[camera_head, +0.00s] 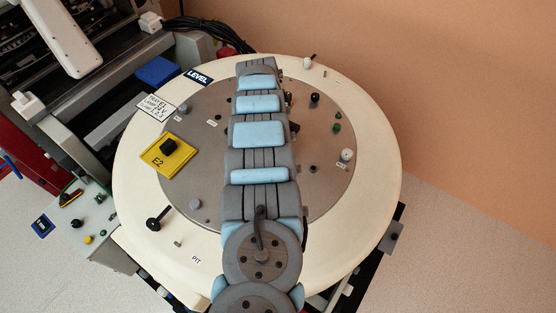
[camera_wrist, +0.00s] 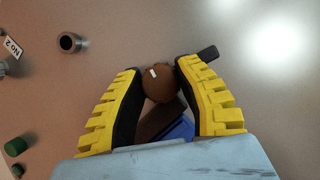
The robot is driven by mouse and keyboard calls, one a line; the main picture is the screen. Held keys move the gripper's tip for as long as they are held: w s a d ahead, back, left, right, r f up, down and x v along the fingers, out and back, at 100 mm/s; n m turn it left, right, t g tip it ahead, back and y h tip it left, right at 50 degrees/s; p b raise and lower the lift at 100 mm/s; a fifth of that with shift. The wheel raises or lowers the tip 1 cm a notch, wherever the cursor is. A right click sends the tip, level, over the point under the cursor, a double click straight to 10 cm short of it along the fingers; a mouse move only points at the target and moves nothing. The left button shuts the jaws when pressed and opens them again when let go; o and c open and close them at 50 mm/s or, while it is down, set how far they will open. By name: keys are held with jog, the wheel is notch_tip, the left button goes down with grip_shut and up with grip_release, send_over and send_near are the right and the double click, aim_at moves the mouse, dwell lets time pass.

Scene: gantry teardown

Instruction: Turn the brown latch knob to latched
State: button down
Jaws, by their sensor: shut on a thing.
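The brown latch knob (camera_wrist: 160,90) shows in the wrist view, a round brown top with a small white mark near its upper edge. My gripper (camera_wrist: 160,70) has its two yellow-backed, black-padded fingers closed on either side of the knob. A brown bar and a blue piece (camera_wrist: 182,130) lie between the fingers below the knob, partly covered by the fingers and palm. In the head view my arm stretches over the round panel and hides the gripper and the knob.
The grey disc (camera_head: 225,170) sits in a cream ring (camera_head: 130,200). A yellow E2 plate (camera_head: 155,165) with a black knob lies left of my arm. In the wrist view a short hollow post (camera_wrist: 70,42) and a green knob (camera_wrist: 15,146) stand at left, and a dark tab (camera_wrist: 208,53) at upper right.

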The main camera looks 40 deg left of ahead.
jog(key=shift+f+m+g+y+b, duration=0.1)
jog(key=shift+m+g+y+b, duration=0.3)
jog(key=shift+m, duration=0.8)
jog(key=c, duration=0.7)
grip_release()
jog(key=shift+o, duration=0.2)
jog(key=shift+r, duration=5.05)
